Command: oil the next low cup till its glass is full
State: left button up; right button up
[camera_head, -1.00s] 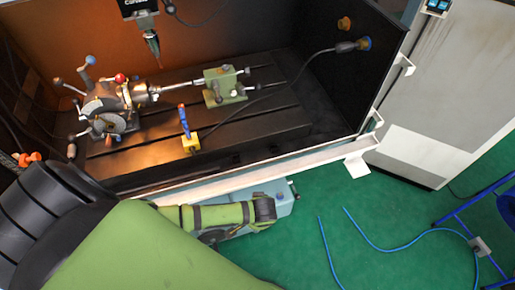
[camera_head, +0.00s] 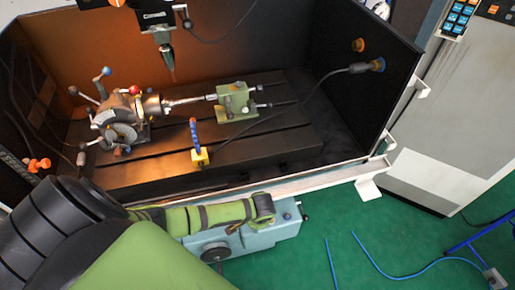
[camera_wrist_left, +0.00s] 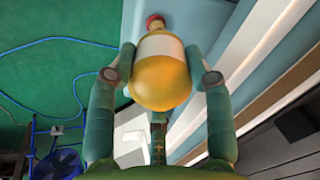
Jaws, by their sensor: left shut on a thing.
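My left gripper (camera_wrist_left: 158,80) is shut on an oil bottle (camera_wrist_left: 160,85), a rounded yellow bottle with a white band and a red tip, in the left wrist view. The tip points to the top of that picture, towards a light blue surface. In the head view my left wrist lies over the light blue machine box (camera_head: 262,238) in front of the enclosure; the fingers and bottle are hidden or too small there. The indexing chuck (camera_head: 122,112) stands on the table at left. I cannot make out any oil cup or its glass. My right gripper is not in view.
The slotted table (camera_head: 285,145) carries a green tailstock (camera_head: 236,102) and a yellow block with a blue hose (camera_head: 200,157). A spindle head (camera_head: 157,25) hangs above. A white front rail (camera_head: 270,182) edges the enclosure. Blue hose (camera_head: 400,272) lies on the green floor.

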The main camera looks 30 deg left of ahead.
pick_arm(q)
jog(key=shift+w+f, duration=0.1)
jog(key=shift+f, duration=0.05)
dwell(0.3)
jog(key=shift+p, duration=0.35)
jog(key=shift+f, duration=0.25)
dwell(0.9)
jog(key=shift+r+p, duration=0.7)
jog(key=shift+p, duration=0.05)
jog(key=shift+s+d+r+p, duration=0.5)
jog(key=shift+s+d+p, duration=0.3)
jog(key=shift+p, duration=0.2)
jog(key=s+d+r+p, duration=0.2)
jog(key=s+d, duration=0.2)
jog(key=d, duration=0.1)
jog(key=shift+s, duration=0.15)
